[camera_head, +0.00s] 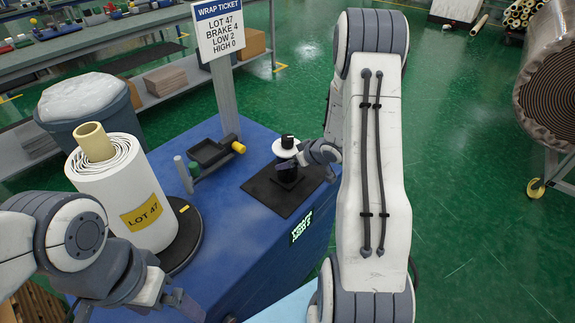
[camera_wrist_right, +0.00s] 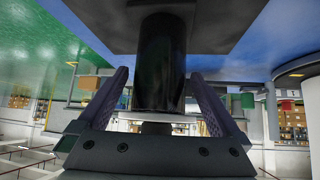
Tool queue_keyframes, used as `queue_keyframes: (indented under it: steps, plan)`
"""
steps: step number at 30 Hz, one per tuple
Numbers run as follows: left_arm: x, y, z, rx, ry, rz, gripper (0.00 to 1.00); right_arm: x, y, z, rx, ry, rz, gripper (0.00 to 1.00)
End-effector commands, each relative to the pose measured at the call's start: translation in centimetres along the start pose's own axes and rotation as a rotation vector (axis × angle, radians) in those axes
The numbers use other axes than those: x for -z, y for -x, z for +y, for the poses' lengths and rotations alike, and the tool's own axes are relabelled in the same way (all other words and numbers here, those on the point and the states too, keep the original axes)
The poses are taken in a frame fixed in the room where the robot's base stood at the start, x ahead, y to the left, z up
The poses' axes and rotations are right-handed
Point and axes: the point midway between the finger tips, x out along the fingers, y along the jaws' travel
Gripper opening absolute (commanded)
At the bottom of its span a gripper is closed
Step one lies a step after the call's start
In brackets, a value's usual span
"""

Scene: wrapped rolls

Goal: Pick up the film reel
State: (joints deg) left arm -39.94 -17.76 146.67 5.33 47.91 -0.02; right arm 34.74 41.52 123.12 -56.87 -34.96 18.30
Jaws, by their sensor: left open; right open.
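A black upright cylinder with a white disc near its top, which I take to be the film reel (camera_head: 287,146), stands on a black mat (camera_head: 262,195) on the blue bench. My right gripper (camera_head: 303,160) is at it, coming from the right, partly hidden by my arm. In the right wrist view, which looks upside down, the black cylinder (camera_wrist_right: 161,60) is between the two spread fingers of my right gripper (camera_wrist_right: 160,78), with gaps visible at both sides. My left gripper (camera_head: 135,305) is open and empty at the lower left, in front of the wrapped roll.
The white wrapped roll (camera_head: 118,180), labelled LOT 47, stands on a black turntable (camera_head: 184,240). A black tray device (camera_head: 210,150) and the wrap ticket sign (camera_head: 222,30) are behind the mat. A grey bin (camera_head: 85,100) and shelving are at the left.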

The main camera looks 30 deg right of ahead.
Motion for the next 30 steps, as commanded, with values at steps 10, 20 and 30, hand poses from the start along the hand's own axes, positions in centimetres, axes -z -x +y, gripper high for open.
queue_keyframes:
  steps: [10,20,30]
  plan:
    - [0.0,-0.3,0.0,0.0,0.0,0.0,1.0,-0.3,-3.4,0.0,-0.001,-0.001,0.0,1.0]
    - [0.0,-0.3,0.0,0.0,0.0,0.0,1.0,-0.3,-3.3,0.0,-0.001,-0.001,0.0,0.35]
    - [0.0,-0.3,0.0,0.0,0.0,0.0,1.0,-0.1,-3.3,0.1,-0.002,0.0,0.004,0.0]
